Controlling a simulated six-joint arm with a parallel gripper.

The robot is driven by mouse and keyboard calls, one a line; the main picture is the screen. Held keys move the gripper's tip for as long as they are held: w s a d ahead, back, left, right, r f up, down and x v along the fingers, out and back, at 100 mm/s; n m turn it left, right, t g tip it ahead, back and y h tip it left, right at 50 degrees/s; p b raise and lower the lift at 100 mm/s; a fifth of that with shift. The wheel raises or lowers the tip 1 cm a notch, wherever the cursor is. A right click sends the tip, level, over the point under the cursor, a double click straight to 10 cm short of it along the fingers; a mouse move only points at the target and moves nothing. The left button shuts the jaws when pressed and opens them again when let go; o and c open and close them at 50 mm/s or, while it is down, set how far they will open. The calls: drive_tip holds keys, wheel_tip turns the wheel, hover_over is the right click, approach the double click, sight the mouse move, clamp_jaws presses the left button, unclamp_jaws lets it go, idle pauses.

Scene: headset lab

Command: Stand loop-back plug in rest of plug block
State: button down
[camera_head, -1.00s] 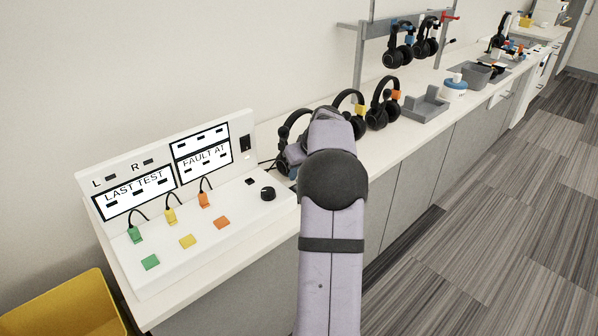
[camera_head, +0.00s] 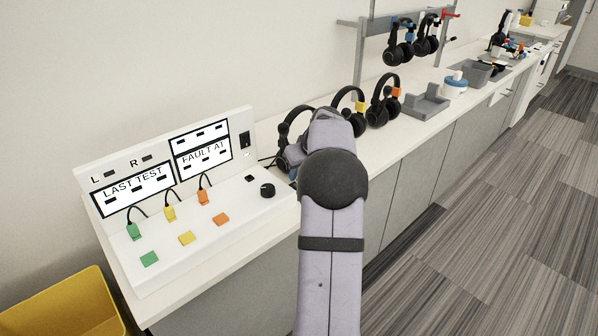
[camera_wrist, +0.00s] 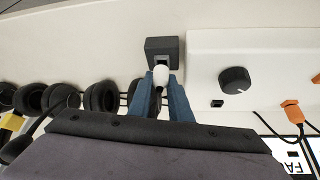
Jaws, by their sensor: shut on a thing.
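In the wrist view the dark plug block (camera_wrist: 163,46) stands on the white bench just beyond my fingertips. My gripper (camera_wrist: 161,88) has blue fingers shut on the loop-back plug (camera_wrist: 161,75). The plug's white, rounded part shows between the fingertips and overlaps the block's near side in the picture. I cannot tell whether the plug touches the block or sits in its rest. In the head view my arm hides the plug and the block.
The white test console (camera_head: 160,240) with its knob (camera_head: 267,190) and coloured plugs stands close beside the block. Several headsets (camera_head: 349,110) stand on the other side along the bench. A grey tray (camera_head: 428,106) lies farther along. A yellow bin (camera_head: 65,305) is at the lower left.

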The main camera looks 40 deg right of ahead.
drive_tip(key=shift+f, duration=0.45)
drive_tip(key=c, duration=1.5)
unclamp_jaws()
drive_tip(key=shift+c, duration=0.2)
drive_tip(key=shift+r, duration=0.1)
drive_tip(key=v, duration=0.7)
drive_tip(key=shift+b, duration=0.4)
